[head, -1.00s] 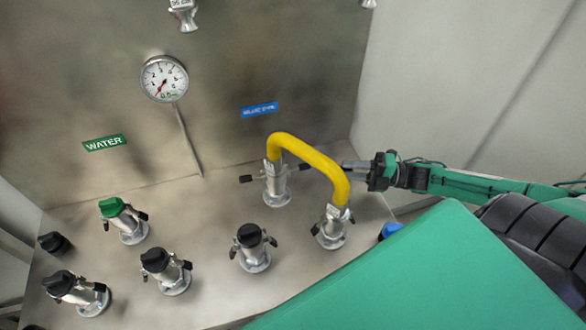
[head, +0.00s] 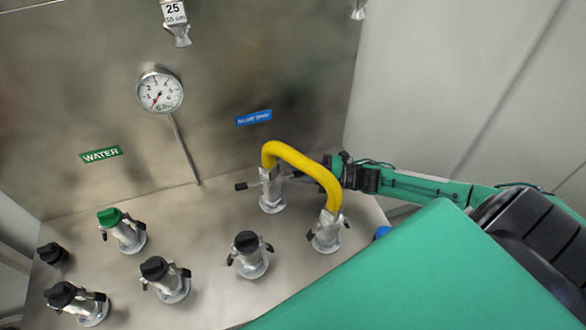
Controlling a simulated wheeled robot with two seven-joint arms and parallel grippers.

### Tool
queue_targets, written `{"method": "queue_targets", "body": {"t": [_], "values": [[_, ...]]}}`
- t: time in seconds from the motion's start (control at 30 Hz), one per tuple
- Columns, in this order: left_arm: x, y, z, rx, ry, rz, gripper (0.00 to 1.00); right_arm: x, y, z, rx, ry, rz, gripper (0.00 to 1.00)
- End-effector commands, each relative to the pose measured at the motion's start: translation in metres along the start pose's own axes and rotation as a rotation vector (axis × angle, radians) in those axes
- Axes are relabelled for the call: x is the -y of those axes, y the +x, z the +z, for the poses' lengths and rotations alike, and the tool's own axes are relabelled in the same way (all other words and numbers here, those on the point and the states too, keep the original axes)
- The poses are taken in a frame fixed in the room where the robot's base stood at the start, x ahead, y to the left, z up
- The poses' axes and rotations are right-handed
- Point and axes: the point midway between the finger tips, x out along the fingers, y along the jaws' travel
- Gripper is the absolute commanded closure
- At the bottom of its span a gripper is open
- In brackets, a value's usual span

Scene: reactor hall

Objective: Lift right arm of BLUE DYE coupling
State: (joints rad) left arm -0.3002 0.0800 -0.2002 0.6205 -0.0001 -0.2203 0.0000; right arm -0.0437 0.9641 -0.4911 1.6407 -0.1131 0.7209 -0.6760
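The yellow hose (head: 306,166) arches between two metal couplings on the steel panel. The rear coupling (head: 271,192) stands below the blue label (head: 254,117), whose text is too blurred to read surely. A dark lever arm (head: 243,186) sticks out from its left side; its right side is partly hidden by the hose and my gripper. The front coupling (head: 327,233) has its dark arms folded down. My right gripper (head: 330,165) reaches in from the right, behind the hose, close to the rear coupling's right side. Its fingertips are mostly hidden, so contact cannot be told. My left gripper is not visible.
Several capped couplings stand at the front, one with a green cap (head: 109,217) below the WATER label (head: 101,154). A gauge (head: 160,90) is on the back wall. A blue cap (head: 382,233) shows partly beside the green surface at lower right.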

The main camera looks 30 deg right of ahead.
Motion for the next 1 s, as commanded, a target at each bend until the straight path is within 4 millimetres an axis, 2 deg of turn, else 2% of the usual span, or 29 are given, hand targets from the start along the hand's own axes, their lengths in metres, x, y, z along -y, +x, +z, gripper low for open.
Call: {"method": "queue_targets", "body": {"t": [0.2,0.53,0.57,0.7,0.87,1.0], "values": [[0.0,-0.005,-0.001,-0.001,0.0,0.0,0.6,-0.001,0.018,0.0,-0.001,0.0,0.0,0.7],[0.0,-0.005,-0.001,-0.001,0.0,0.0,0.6,0.0,0.02,0.0,-0.001,0.0,0.0,0.7],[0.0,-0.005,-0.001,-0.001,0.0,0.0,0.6,0.0,0.02,0.0,-0.001,0.0,0.0,0.74],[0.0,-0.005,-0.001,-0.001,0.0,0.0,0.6,0.0,0.02,0.0,-0.001,0.0,0.0,1.0],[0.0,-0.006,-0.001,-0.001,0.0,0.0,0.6,0.0,0.02,0.0,-0.001,-0.001,-0.003,1.0],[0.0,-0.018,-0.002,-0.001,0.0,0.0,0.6,-0.007,0.02,0.0,-0.002,-0.024,-0.061,1.0]]}}
